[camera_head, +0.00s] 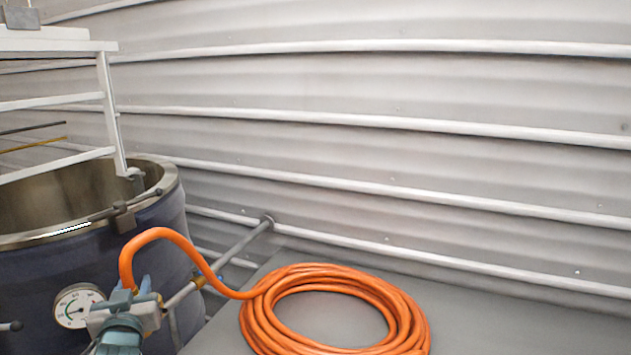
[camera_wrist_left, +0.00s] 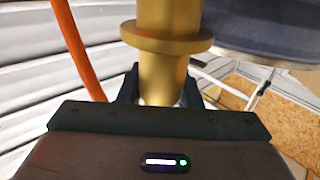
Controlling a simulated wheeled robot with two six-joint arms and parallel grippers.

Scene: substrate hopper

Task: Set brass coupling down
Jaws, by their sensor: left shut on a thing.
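The brass coupling (camera_wrist_left: 165,45) fills the top middle of the left wrist view, a gold cylinder with a wide collar. My left gripper (camera_head: 132,304) is shut on it; in the wrist view its two dark fingers stand on either side of the coupling below the collar. In the head view the gripper is at the lower left, in front of the blue tank, and mostly hides the coupling. The orange hose (camera_head: 160,236) rises from the gripper, bends over and runs to a coil (camera_head: 405,318). My right gripper is not in view.
The dark blue tank (camera_head: 38,290) with an open steel rim stands at the left, with a round gauge (camera_head: 76,305) near the gripper. A grey pipe (camera_head: 240,243) runs to the corrugated wall (camera_head: 400,100). The hose coil lies on a grey surface (camera_head: 520,325), clear to its right. A white ladder-like frame (camera_head: 112,110) stands upper left.

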